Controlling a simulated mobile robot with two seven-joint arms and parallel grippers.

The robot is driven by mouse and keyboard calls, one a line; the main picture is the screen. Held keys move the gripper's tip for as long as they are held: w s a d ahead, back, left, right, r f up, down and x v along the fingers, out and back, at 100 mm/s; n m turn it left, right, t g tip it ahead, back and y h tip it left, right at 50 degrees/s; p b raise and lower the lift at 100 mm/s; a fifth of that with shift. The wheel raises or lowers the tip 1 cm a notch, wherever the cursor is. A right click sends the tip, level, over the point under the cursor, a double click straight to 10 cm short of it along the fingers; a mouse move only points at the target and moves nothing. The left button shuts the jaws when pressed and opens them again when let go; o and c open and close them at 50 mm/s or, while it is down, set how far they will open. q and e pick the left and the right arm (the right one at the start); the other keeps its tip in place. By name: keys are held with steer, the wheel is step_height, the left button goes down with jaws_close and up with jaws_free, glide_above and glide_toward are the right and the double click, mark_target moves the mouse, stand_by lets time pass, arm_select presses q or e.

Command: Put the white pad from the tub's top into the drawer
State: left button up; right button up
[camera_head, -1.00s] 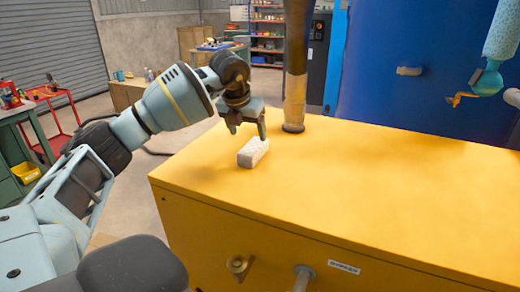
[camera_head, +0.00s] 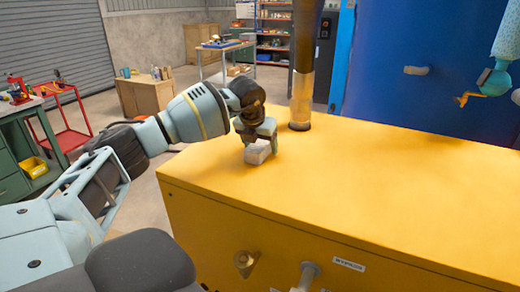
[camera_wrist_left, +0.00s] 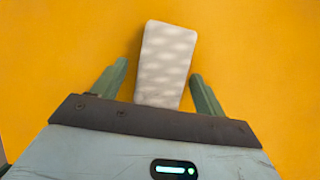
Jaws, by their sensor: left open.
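The white pad (camera_head: 258,152) lies on the flat yellow top of the tub (camera_head: 350,185), near its left edge. My left gripper (camera_head: 262,141) is open and low over the pad. In the left wrist view the pad (camera_wrist_left: 166,62) is a pale, dimpled block between the two green fingers (camera_wrist_left: 160,70), with a gap on each side. Its near end is hidden by the gripper body. Green drawer fronts (camera_head: 12,188) show in the bench at the far left; I see no open drawer.
A dark pipe with a tan lower sleeve (camera_head: 301,98) stands on the tub's top just right of my left gripper. A blue tank (camera_head: 430,110) rises behind. A red cart (camera_head: 68,130) and a wooden cabinet (camera_head: 147,97) stand at the back left. The tub's right top is clear.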

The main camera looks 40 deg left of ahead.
mark_target(260, 143)
arm_select(q)
steer(key=shift+r, duration=0.1)
steer(key=c, duration=1.1)
steer(key=shift+c, duration=0.3)
arm_select(e)
steer(key=shift+d, duration=0.2)
steer(key=shift+s, duration=0.1)
